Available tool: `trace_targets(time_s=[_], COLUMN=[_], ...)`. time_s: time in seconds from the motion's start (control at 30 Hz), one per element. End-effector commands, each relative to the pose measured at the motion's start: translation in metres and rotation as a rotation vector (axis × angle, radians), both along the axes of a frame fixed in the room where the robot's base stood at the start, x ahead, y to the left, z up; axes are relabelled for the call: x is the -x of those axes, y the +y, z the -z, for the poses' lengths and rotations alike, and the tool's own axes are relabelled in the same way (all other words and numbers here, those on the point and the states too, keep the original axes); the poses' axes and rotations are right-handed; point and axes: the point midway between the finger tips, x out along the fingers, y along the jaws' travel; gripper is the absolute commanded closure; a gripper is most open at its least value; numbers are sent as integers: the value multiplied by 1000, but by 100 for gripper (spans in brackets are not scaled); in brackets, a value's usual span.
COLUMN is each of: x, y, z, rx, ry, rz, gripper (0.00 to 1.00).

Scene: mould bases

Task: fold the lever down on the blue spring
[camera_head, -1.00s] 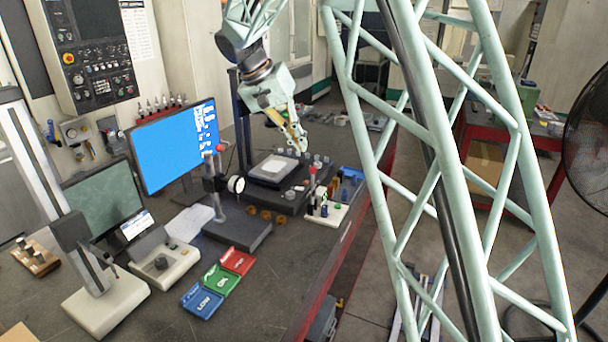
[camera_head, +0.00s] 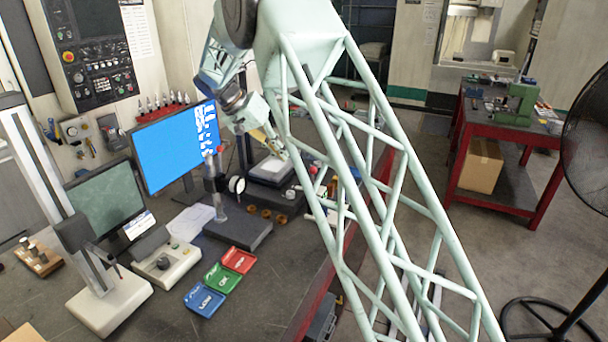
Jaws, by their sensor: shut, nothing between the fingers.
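My gripper (camera_head: 281,152) is shut and empty. It points down over the back part of the bench, just above the far edge of a dark block with a pale plate on top (camera_head: 270,169). I cannot tell whether its tips touch anything. I cannot make out the blue spring or its lever. Small parts right of the block, including something blue, are partly hidden behind my lattice arm link and too small to tell apart.
A dial gauge stand (camera_head: 225,230) stands in front of the block, beside a blue-screened monitor (camera_head: 178,145). Blue, green and red trays (camera_head: 221,278) lie on the bench front. A red table (camera_head: 500,140) stands at the back right. The bench's front right is clear.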

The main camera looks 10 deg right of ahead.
Motion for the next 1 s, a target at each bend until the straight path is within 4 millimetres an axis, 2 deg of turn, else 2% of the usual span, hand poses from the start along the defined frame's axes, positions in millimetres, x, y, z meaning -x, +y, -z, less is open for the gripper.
trace_targets(time_s=[0.2,0.4,1.0], x=[-16,-22,-23], y=[9,13,12], z=[17,24,28], rx=[19,28,30], ry=[-14,-22,-23], rz=[14,20,22], gripper=[100,100,100])
